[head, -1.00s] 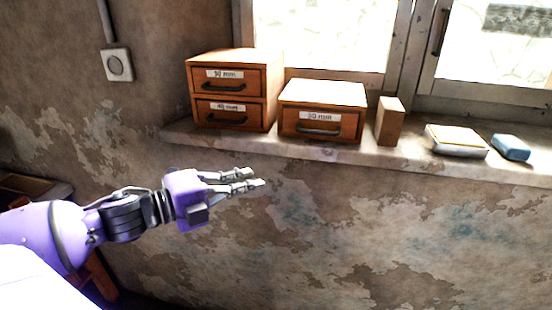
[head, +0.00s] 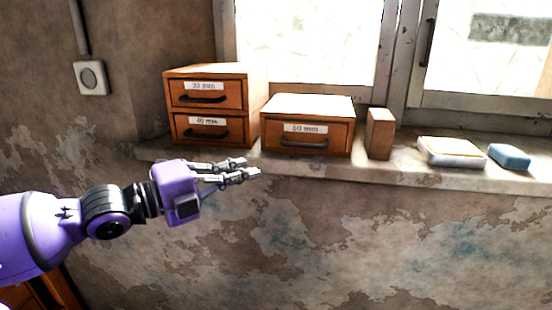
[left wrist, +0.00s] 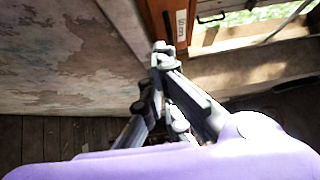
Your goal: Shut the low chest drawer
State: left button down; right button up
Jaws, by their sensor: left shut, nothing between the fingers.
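The low chest (head: 310,106) is a wooden box with one drawer (head: 306,138) on the window sill. The drawer has a pale label and a dark handle; how far it stands out is hard to tell from here. My left gripper (head: 250,167) is shut and empty, in front of the sill, below and left of the low chest and apart from its drawer. In the left wrist view the shut fingers (left wrist: 162,58) point toward a wooden front with a label (left wrist: 181,25); which chest this is I cannot tell. My right gripper is not in view.
A taller two-drawer chest (head: 214,72) stands left of the low chest. A wooden block (head: 380,133), a pale box-like item (head: 450,153) and a blue block (head: 509,156) sit to the right on the sill (head: 400,174).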

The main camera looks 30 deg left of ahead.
pick_arm(q)
jog(key=x, duration=0.3)
jog(key=a+x, duration=0.1)
jog(key=x, duration=0.2)
jog(key=w+a+x, duration=0.1)
jog(key=x, duration=0.2)
jog(key=shift+w+d+b, duration=0.15)
jog(key=shift+w+b, duration=0.05)
jog(key=shift+b, duration=0.1)
jog(key=shift+w, duration=0.45)
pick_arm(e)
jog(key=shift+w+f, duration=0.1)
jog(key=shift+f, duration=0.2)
